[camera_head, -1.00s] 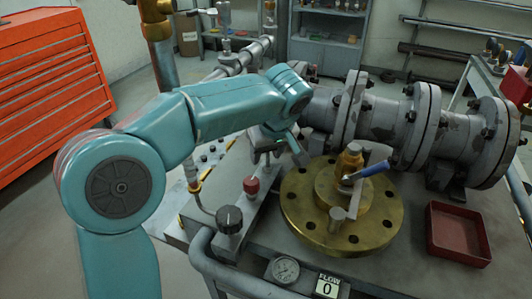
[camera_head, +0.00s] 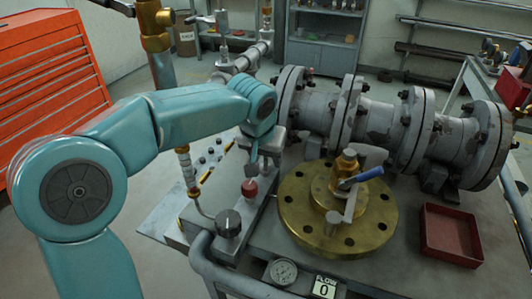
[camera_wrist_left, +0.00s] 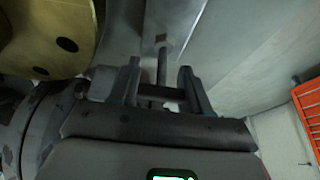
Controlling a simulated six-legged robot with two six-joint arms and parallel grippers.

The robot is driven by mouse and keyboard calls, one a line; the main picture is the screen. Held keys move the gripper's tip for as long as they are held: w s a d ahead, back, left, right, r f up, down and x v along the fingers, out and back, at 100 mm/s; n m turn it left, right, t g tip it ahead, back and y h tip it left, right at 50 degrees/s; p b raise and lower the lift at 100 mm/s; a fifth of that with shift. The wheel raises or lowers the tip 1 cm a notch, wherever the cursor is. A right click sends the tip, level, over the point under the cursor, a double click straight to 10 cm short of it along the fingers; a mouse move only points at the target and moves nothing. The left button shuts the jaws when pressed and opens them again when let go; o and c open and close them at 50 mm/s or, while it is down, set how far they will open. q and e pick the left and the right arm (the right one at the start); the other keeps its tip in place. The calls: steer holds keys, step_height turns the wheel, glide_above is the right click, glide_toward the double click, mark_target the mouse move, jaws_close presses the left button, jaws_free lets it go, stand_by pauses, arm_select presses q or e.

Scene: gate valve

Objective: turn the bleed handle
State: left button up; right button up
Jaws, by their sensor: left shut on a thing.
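My left gripper (camera_head: 262,150) reaches down beside the brass flange, in front of the grey pipe. In the left wrist view, its two fingers (camera_wrist_left: 161,88) are closed about a dark bar on a thin stem, which I take as the bleed handle (camera_wrist_left: 160,93). In the head view my wrist and fingers largely hide this handle. A red knob (camera_head: 250,188) stands just in front of the fingers. A lever with a blue grip (camera_head: 368,174) sits on a brass fitting on the flange (camera_head: 295,215), apart from my gripper. My right gripper is out of view.
The large bolted grey pipe (camera_head: 382,123) runs behind the flange. A black knob (camera_head: 229,222), a gauge (camera_head: 284,272) and a flow display (camera_head: 325,287) reading 0 are at the front. A red tray (camera_head: 425,237) lies at right. An orange drawer cabinet (camera_head: 40,90) stands at left.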

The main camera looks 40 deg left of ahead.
arm_select(q)
steer(key=shift+w+r, duration=0.1)
steer(key=shift+r, duration=0.05)
stand_by(0.4)
steer(key=o, duration=1.1)
steer(key=shift+c, duration=0.2)
steer(key=p+v, duration=0.4)
steer(key=v, duration=1.2)
steer(key=shift+s, duration=0.25)
steer(key=shift+a, duration=0.1)
